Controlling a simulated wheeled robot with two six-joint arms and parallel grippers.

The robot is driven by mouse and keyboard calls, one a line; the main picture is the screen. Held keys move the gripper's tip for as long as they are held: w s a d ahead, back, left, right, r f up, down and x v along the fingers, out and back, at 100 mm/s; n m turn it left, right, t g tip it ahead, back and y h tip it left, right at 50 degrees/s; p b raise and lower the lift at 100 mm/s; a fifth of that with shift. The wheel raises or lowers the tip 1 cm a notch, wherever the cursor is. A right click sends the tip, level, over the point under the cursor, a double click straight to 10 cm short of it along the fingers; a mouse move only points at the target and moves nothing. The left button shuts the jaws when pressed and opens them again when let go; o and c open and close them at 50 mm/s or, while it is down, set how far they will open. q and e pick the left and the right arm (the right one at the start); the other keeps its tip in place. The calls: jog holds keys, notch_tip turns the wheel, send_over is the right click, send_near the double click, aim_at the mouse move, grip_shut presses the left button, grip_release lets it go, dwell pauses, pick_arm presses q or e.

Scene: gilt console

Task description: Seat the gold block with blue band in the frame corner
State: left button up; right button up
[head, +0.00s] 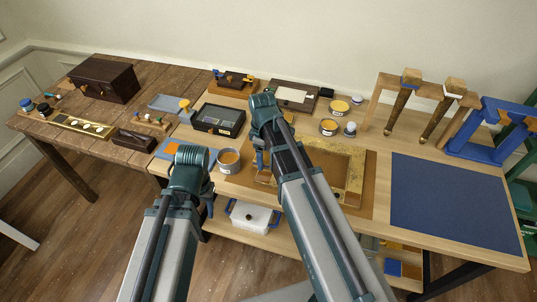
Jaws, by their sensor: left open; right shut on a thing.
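The gilt frame (357,170) lies flat on a brown board in the middle of the light wooden table; my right arm covers much of its middle. My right gripper (262,167) points down at the frame's left side and is shut on a small piece. That piece is mostly hidden; it appears to be the gold block with blue band, but its band is not clear. I cannot tell whether it touches the frame corner. My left gripper (207,211) is open, low at the table's front edge, partly hidden by its own arm.
An ochre-filled tin (229,161) stands just left of the frame. A black tray box (218,119) and more tins (328,127) stand behind. A blue mat (453,200) lies clear at right. Wooden legs (404,105) and a blue stand (487,135) are at the back right.

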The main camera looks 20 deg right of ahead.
aim_at(264, 176)
jog(key=shift+f, duration=0.2)
notch_tip(264, 176, down, 7)
jog(key=b, duration=0.7)
jog(key=shift+f+b, duration=0.15)
jog(key=shift+b, duration=0.15)
jog(key=shift+f, duration=0.15)
dwell(0.5)
jog(key=o, duration=1.4)
notch_tip(264, 176, up, 14)
jog(key=p, duration=1.3)
jog(key=shift+p, duration=0.3)
jog(key=shift+f, duration=0.1)
